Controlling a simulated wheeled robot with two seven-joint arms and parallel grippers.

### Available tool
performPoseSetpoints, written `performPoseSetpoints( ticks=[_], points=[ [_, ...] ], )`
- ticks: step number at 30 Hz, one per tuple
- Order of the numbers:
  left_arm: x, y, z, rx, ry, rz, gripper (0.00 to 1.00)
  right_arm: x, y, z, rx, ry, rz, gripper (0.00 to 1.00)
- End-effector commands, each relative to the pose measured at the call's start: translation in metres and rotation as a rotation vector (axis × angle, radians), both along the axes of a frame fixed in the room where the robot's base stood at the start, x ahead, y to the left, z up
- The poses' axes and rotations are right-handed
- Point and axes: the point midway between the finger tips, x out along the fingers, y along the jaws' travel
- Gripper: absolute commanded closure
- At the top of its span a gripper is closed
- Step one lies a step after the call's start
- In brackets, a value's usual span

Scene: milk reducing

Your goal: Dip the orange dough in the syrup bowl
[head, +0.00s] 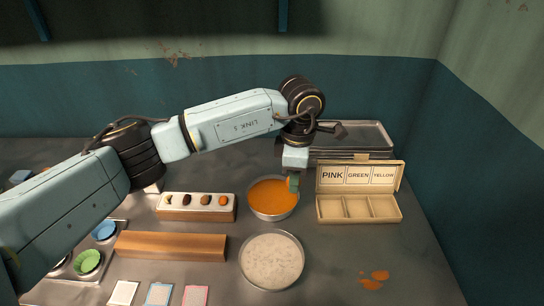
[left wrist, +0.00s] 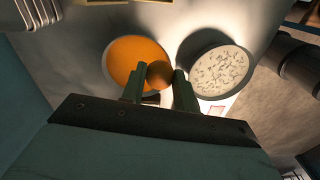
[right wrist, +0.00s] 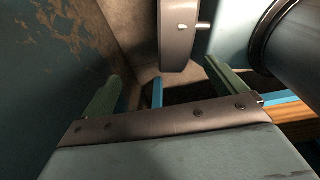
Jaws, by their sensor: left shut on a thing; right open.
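The orange dough (left wrist: 159,74) is a small round ball held between the green fingers of my left gripper (left wrist: 157,84), which is shut on it. The syrup bowl (head: 268,197) is a round metal bowl filled with orange liquid. It also shows behind the dough in the left wrist view (left wrist: 125,58). In the head view, my left gripper (head: 293,183) points down at the bowl's right side, largely hiding the dough. I cannot tell whether the dough touches the syrup. My right gripper (right wrist: 165,88) is open and empty in the right wrist view, away from the bowls.
A bowl of pale speckled stuff (head: 271,262) stands in front of the syrup bowl. A box labelled PINK, GREEN, YELLOW (head: 358,207) is at right, with stacked trays (head: 375,135) behind. A holder with several small pieces (head: 175,213) and a wooden block (head: 170,247) are left. Orange splotches (head: 372,281) mark the front right.

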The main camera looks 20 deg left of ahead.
Motion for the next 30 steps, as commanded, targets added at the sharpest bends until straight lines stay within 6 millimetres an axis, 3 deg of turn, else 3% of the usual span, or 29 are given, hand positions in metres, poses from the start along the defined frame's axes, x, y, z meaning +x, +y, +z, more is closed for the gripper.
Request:
performPoseSetpoints(
  ticks=[9,15,21,30],
  points=[
    [0.022,0.035,-0.001,0.002,0.004,0.887,0.91,0.014,0.011,0.035,0.016,-0.025,-0.005,0.03],
    [0.026,0.053,-0.008,0.002,0.002,1.27,0.91,0.014,0.018,0.045,0.025,-0.024,-0.008,0.03],
    [0.027,0.06,-0.012,0.001,0.0,1.42,0.91,0.011,0.018,0.048,0.025,-0.02,-0.009,0.03],
    [0.027,0.06,-0.024,0.001,0.0,1.43,0.91,0.009,0.015,0.039,0.021,-0.016,-0.007,0.03]
  ],
)
